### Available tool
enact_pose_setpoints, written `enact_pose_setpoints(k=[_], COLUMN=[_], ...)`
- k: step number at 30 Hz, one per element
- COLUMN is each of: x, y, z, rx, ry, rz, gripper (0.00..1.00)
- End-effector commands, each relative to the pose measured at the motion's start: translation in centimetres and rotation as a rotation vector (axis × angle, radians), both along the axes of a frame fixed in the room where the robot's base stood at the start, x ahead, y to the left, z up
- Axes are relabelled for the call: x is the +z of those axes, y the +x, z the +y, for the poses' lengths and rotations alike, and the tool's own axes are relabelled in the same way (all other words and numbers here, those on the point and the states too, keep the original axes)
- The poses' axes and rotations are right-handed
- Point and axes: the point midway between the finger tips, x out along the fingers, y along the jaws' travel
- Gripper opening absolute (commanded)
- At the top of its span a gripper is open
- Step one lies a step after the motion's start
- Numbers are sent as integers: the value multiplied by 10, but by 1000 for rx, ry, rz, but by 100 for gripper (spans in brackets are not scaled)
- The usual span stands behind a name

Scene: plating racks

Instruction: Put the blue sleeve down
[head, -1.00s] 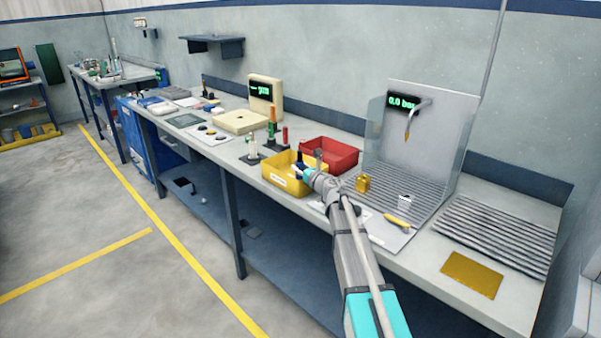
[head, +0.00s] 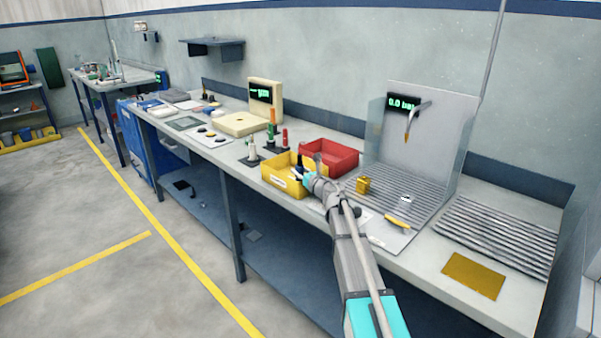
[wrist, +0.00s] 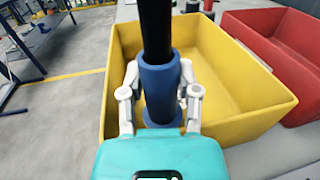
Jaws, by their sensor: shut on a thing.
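The blue sleeve (wrist: 160,88) is upright between my gripper's fingers in the wrist view, and a black rod-like part rises from its top. A wider blue rim shows at its lower end. My gripper (wrist: 160,98) is shut on the sleeve. The yellow bin (wrist: 225,130) lies beyond and below it; I cannot tell how far the sleeve is above the bin floor. In the head view my gripper (head: 303,177) is at the yellow bin (head: 280,184), with a small dark part of the held piece (head: 299,162) showing.
A red bin (head: 343,160) stands right behind the yellow one. Posts with coloured sleeves (head: 272,135) stand to the left. A gold block (head: 362,185), a yellow-handled tool (head: 397,221) and a ribbed tray (head: 495,237) are to the right.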

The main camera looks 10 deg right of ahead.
Motion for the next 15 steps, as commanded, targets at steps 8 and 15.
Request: enact_pose_setpoints(k=[8,15], x=[-1,-1], y=[-1,-1], z=[0,0], rx=[0,0], ry=[-1,-1], rz=[0,0], gripper=[77,77])
